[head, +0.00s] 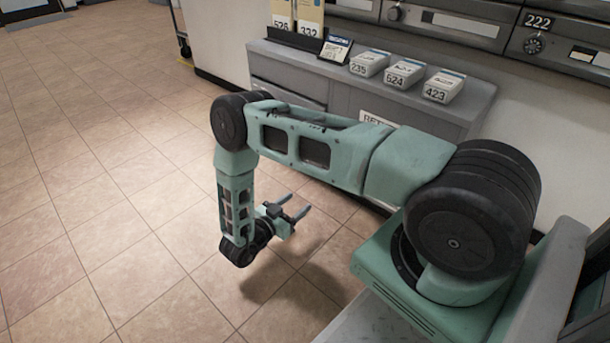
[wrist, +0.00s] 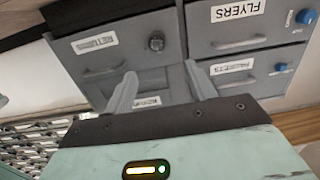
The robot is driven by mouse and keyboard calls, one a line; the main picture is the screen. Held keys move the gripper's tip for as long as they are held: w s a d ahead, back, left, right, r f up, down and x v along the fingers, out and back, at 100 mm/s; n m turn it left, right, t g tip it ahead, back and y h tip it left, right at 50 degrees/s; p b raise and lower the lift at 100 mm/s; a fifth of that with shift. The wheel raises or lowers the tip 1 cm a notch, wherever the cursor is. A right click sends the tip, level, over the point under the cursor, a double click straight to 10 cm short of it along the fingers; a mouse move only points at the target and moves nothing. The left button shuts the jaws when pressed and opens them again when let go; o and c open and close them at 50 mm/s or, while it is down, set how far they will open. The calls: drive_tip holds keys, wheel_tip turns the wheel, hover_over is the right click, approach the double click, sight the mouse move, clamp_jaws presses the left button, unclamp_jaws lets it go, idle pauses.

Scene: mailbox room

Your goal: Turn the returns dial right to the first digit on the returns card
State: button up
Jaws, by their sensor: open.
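The black returns dial (wrist: 156,42) is on the front of a grey drawer with a label reading RETURNS (wrist: 95,44) in the wrist view. My gripper (wrist: 160,75) is open and empty, its two fingers pointing toward that drawer front, apart from the dial. In the head view my gripper (head: 301,203) hangs over the floor in front of the grey cabinet. The dial is hidden behind my arm there. A small card with a blue header (head: 335,49) stands on the cabinet top. Its text is too small to read, so I cannot tell if it is the returns card.
Boxes marked 235 (head: 369,64), 624 (head: 404,73) and 423 (head: 443,86) stand on the cabinet top (head: 300,54). Nearby drawers include FLYERS (wrist: 237,12), with a blue knob (wrist: 305,17). The tiled floor (head: 90,180) to the left is clear.

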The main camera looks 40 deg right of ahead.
drive_tip(key=d+b, duration=0.8)
drive_tip(key=d, duration=0.9)
drive_tip(key=shift+w+g+h+b, duration=0.3)
drive_tip(key=shift+w+h+b, duration=0.05)
drive_tip(key=shift+w+h, duration=0.05)
drive_tip(key=shift+d, duration=0.1)
drive_tip(key=c, duration=1)
